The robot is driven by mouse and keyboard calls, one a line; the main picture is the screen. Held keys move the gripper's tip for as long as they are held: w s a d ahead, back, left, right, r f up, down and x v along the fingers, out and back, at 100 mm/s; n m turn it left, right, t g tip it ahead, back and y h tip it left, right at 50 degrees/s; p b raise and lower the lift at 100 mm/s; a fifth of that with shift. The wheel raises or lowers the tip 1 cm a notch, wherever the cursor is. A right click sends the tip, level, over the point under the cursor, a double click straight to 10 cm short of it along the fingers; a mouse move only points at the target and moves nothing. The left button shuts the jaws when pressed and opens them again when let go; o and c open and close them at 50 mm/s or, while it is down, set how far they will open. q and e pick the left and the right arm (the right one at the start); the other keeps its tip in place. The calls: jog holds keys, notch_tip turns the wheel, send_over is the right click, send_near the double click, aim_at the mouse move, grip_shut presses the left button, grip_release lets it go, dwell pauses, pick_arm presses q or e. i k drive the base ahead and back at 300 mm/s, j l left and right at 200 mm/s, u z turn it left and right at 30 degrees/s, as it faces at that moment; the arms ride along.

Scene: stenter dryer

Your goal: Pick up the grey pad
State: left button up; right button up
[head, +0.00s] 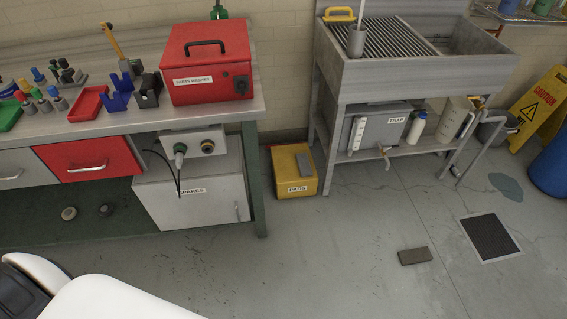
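A flat brown-grey block (415,256), like a pad, lies on the concrete floor to the left of the drain grate. The yellow box stands on the floor between the workbench and the sink stand. I cannot tell from the view which piece is the grey pad named in the task.
A workbench (150,119) with a red parts washer (207,75) stands at the left. A metal sink stand (360,76) is at the back. A floor grate (489,238), a yellow caution sign (540,105) and a blue drum (552,165) are at the right. The middle floor is mostly clear.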

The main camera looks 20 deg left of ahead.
aim_at(305, 168)
jog(key=i+l+u, duration=0.2)
jog(key=i+u, duration=0.25)
jog(key=i+l+u, duration=0.4)
jog(key=k+j, duration=0.05)
jog(key=k, duration=0.05)
